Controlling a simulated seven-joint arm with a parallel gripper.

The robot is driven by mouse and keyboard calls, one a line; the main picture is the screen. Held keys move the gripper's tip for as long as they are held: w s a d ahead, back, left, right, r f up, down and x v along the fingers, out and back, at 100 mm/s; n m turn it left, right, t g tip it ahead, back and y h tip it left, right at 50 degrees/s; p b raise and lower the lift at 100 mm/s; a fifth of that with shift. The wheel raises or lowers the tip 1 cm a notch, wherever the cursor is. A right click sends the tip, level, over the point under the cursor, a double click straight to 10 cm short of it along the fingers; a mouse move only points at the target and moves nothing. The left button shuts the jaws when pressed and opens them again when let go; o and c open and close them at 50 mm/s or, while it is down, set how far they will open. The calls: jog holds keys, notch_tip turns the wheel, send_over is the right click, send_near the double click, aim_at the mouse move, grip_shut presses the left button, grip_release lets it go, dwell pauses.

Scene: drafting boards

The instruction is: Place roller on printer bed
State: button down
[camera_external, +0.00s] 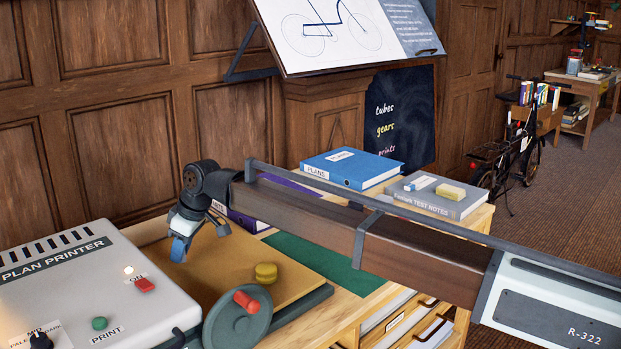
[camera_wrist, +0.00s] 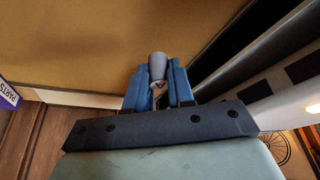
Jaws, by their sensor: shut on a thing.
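The printer bed (camera_external: 215,262) is a flat tan board beside the pale plan printer (camera_external: 85,295). It also fills the upper left of the wrist view (camera_wrist: 90,40). My gripper (camera_external: 184,246) is over the far left part of the bed, close to the printer's side. In the wrist view its blue fingers (camera_wrist: 159,84) are shut on a small grey rounded piece, which looks like the roller (camera_wrist: 157,65). The roller sticks out past the fingertips with the tan surface behind it. I cannot tell whether it touches the bed. The roller is not clearly visible in the external view.
A yellow round piece (camera_external: 266,273) sits on the bed's near right part. A grey wheel with a red handle (camera_external: 238,318) stands at its front edge. Blue and grey binders (camera_external: 351,167) lie at the back right. A green mat (camera_external: 315,262) lies right of the bed.

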aim_at(183, 261)
jog(key=shift+f, duration=2)
jog(key=shift+f, duration=0.2)
jog(key=c, duration=1)
grip_release()
jog(key=shift+r, duration=0.15)
jog(key=v, duration=1.2)
